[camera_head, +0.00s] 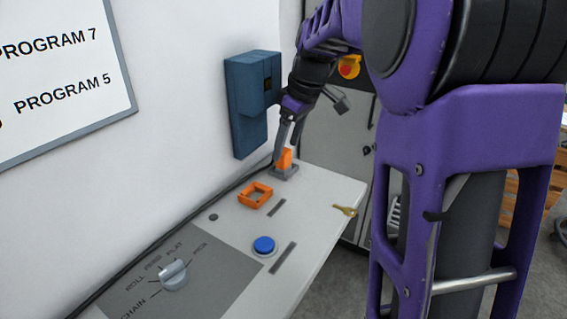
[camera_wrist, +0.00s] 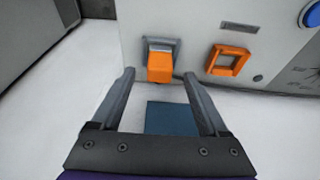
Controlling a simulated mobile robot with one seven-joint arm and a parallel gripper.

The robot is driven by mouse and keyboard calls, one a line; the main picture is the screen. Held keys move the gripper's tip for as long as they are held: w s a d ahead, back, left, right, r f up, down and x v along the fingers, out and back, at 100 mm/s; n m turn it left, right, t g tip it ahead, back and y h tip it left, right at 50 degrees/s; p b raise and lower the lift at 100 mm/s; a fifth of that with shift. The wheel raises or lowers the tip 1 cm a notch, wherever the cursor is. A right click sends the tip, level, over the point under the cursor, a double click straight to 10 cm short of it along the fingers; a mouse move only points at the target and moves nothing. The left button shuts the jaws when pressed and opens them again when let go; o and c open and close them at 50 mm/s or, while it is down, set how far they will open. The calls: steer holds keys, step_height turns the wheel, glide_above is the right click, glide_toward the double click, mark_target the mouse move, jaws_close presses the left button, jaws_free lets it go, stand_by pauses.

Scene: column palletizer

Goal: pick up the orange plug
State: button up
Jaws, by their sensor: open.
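The orange plug (camera_head: 284,158) sits upright in a grey holder (camera_head: 284,172) at the far end of the light grey panel. In the wrist view the orange plug (camera_wrist: 160,67) shows just beyond my fingertips, centred between them, with part of the grey holder (camera_wrist: 161,43) behind it. My gripper (camera_head: 285,143) is at the plug in the head view and partly covers it. In the wrist view my gripper (camera_wrist: 159,74) is open, with one finger on each side and nothing visible held. I cannot tell whether a finger touches the plug.
An orange square frame (camera_head: 255,195) lies on the panel near the plug. A blue button (camera_head: 264,246), a rotary knob (camera_head: 173,275) and a brass key (camera_head: 345,210) are on the panel (camera_head: 315,193). A blue-grey box (camera_head: 250,105) hangs on the wall behind. A dark cable runs along the panel's wall edge.

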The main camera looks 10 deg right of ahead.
mark_target(284, 166)
steer(key=x, duration=0.2)
steer(key=shift+f, duration=0.35)
jaws_close()
